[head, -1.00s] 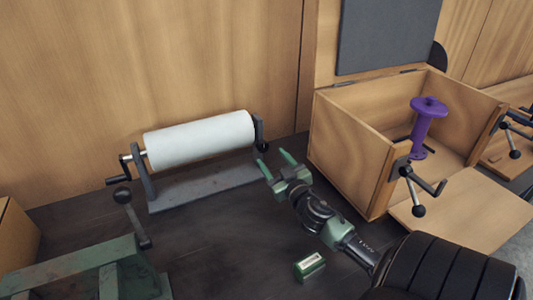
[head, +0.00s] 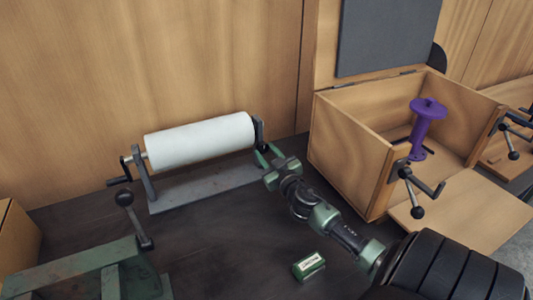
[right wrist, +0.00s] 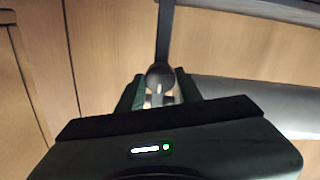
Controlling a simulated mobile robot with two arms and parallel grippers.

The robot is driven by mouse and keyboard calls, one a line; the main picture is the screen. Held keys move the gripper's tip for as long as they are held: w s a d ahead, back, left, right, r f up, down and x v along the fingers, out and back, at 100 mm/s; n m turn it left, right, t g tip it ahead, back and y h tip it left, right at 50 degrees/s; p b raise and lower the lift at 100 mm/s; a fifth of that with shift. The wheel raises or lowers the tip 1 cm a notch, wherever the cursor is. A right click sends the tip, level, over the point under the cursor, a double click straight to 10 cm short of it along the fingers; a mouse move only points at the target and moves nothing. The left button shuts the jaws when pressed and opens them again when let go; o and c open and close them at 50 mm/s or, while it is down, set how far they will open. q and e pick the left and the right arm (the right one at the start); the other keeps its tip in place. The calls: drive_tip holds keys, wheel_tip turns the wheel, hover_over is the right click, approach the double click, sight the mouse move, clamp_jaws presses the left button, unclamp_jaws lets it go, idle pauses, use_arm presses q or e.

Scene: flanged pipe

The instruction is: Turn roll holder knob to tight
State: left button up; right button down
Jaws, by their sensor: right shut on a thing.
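The roll holder (head: 203,188) is a grey metal stand holding a white paper roll (head: 200,140). A crank handle is on its left end. Its dark round knob (right wrist: 160,75) is at the right end, on an upright support. My right gripper (head: 268,153) reaches this end from the lower right. In the right wrist view its two green fingers are shut on the knob, one on each side. The fingers partly hide the knob in the head view, and its marking cannot be read. My left gripper is not in view.
A small green box (head: 309,265) lies below the arm. A green metal frame with a lever (head: 95,268) is at lower left. Dark tabletop lies free between.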

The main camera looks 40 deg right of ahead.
drive_tip(key=shift+n, duration=0.4)
drive_tip(key=n, duration=0.3)
drive_tip(key=shift+n, duration=0.3)
drive_tip(key=n, duration=0.4)
drive_tip(key=shift+n+p, duration=0.3)
drive_tip(key=n, duration=0.4)
drive_tip(key=shift+n, duration=2.5)
drive_tip(key=c, duration=0.9)
unclamp_jaws()
drive_tip(key=shift+c, duration=0.2)
